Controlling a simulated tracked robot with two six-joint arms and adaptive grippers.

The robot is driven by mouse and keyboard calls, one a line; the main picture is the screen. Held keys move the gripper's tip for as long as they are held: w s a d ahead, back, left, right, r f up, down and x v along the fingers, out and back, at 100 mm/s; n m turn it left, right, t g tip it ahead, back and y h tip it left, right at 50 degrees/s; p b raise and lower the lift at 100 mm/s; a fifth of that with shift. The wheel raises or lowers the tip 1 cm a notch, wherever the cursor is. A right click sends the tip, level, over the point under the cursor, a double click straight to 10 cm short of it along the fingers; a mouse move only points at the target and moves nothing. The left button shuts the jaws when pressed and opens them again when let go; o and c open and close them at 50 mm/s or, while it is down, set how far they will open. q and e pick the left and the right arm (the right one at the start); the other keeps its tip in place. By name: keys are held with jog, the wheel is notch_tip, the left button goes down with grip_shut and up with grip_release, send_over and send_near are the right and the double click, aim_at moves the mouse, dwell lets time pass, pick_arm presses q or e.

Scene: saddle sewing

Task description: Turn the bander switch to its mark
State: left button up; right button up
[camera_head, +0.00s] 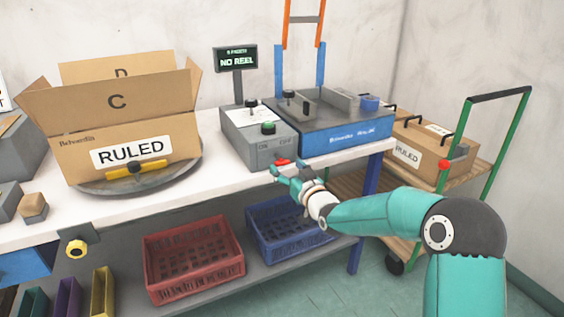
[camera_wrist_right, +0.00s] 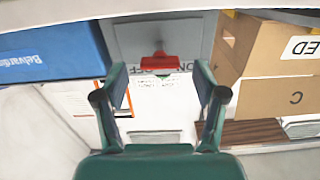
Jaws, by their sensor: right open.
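The bander is a blue machine (camera_head: 345,138) with a grey control box (camera_head: 243,148) at its left, marked ON and OFF on its front. The red switch (camera_head: 282,162) is low on that front, partly hidden by my gripper. My left gripper is out of view.
A carton marked RULED (camera_head: 119,122) stands on a round turntable (camera_head: 95,187) at left. A display (camera_head: 235,58) reads NO REEL. Red (camera_head: 195,262) and blue (camera_head: 277,235) crates sit on the lower shelf. A cart with another carton (camera_head: 425,150) stands at right.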

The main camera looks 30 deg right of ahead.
aim_at(282, 161)
jog(key=shift+w, duration=1.9)
jog(key=c, duration=1.2)
jog(key=shift+o, duration=0.2)
